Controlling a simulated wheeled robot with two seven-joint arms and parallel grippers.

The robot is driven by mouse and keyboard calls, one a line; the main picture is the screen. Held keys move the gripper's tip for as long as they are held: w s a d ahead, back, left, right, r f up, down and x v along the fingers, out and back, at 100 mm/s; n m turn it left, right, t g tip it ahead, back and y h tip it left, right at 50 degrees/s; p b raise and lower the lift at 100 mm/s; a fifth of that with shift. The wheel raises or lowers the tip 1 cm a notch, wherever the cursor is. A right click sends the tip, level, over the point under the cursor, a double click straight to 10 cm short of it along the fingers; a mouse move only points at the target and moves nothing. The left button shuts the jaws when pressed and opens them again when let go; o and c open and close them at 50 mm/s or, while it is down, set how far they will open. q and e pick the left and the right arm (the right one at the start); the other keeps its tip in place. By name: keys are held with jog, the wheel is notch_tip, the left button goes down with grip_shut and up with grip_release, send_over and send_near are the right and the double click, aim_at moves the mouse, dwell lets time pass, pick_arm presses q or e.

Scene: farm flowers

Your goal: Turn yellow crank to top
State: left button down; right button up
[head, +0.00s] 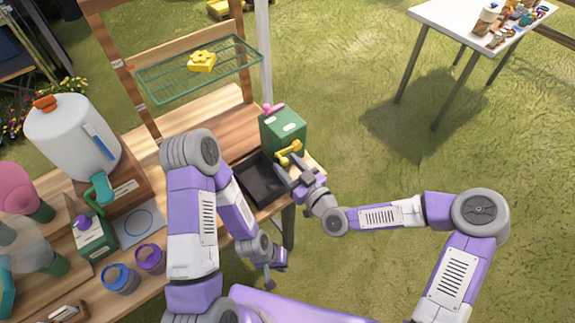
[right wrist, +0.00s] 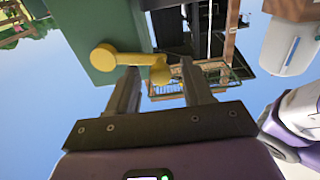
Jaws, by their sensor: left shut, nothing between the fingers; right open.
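The green box (head: 284,133) with a pink top stands at the right end of the wooden bench. The yellow crank (head: 289,152) is on its side facing me. In the right wrist view the crank (right wrist: 130,58) is a bar with a round knob at each end, against the green wall. My right gripper (head: 290,174) is just in front of the crank. In its wrist view its fingers (right wrist: 157,85) are open, with one crank end between or just beyond the tips; contact is unclear. My left gripper (head: 271,280) is shut and empty, low beside the bench's front edge.
A black tray (head: 251,187) lies left of the crank. A wire shelf (head: 160,88) holding a yellow piece (head: 202,61) is above. Open grass lies right of the bench.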

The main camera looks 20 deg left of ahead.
jog(key=shift+w+a, duration=0.15)
jog(key=shift+a, duration=0.1)
grip_shut()
